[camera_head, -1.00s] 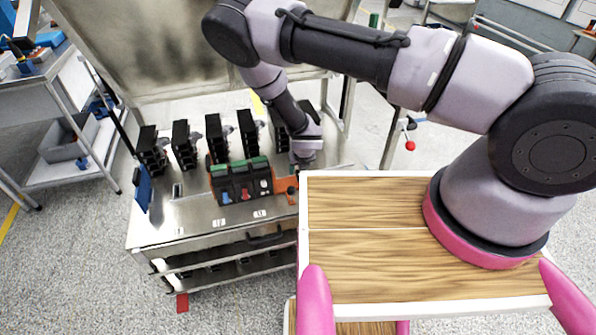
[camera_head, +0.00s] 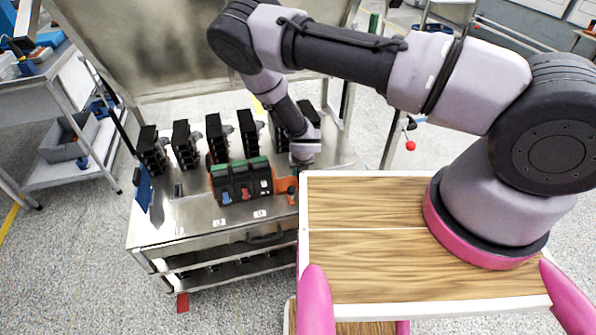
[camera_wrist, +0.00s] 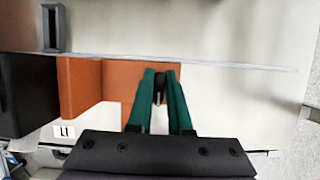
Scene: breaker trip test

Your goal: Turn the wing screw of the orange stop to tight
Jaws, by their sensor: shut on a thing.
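The orange stop (camera_wrist: 117,78) sits on the metal bench top, at the right end of a row of dark breaker modules. It also shows in the head view (camera_head: 283,184). My gripper (camera_wrist: 160,82) points down at the stop's right part. Its two green fingers are shut on the small black wing screw (camera_wrist: 160,84), which shows only in part between the fingertips. The screw's angle and tightness cannot be told. In the head view my gripper (camera_head: 300,168) is small at the stop's far right side.
The breaker modules (camera_head: 240,184) with green tops and coloured switches stand just left of the stop. Several black upright units (camera_head: 185,146) line the back of the bench. A wooden-topped surface (camera_head: 365,203) lies close at the right.

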